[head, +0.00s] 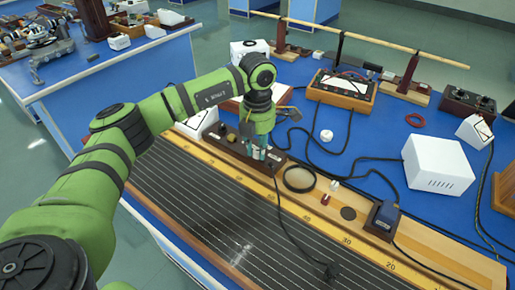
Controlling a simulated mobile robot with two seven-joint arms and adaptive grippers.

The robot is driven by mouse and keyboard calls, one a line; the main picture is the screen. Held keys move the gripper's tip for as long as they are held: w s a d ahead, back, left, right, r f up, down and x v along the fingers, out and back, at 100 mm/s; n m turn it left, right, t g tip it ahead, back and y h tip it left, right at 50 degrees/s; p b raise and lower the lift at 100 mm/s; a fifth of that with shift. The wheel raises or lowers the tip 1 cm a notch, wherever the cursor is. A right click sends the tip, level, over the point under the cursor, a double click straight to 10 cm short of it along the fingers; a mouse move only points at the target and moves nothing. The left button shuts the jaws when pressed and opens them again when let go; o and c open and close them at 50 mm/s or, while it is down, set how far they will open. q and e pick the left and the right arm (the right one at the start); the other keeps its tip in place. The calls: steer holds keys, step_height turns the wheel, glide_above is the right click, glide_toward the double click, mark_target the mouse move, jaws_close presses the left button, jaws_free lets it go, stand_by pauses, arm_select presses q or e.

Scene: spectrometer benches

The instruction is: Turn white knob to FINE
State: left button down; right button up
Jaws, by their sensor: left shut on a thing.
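My left gripper (259,154) points down at a dark brown wooden block (222,142) on the long bench apparatus. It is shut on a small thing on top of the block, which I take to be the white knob. The fingers hide nearly all of it, so its pointer and the FINE mark cannot be read. Small dark knobs or terminals stand on the block to the left of the fingers. My right gripper is not in view.
A round dark-rimmed lens (299,179) lies right of the block. A yellow scale (320,210) runs along the apparatus.

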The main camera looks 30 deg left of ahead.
mark_target(258, 150)
arm_select(q)
steer(key=shift+f+m, duration=0.1)
steer(key=shift+m, duration=0.2)
steer(key=c, duration=1)
jaws_free()
step_height(258, 150, up, 12)
steer(key=shift+r, duration=0.1)
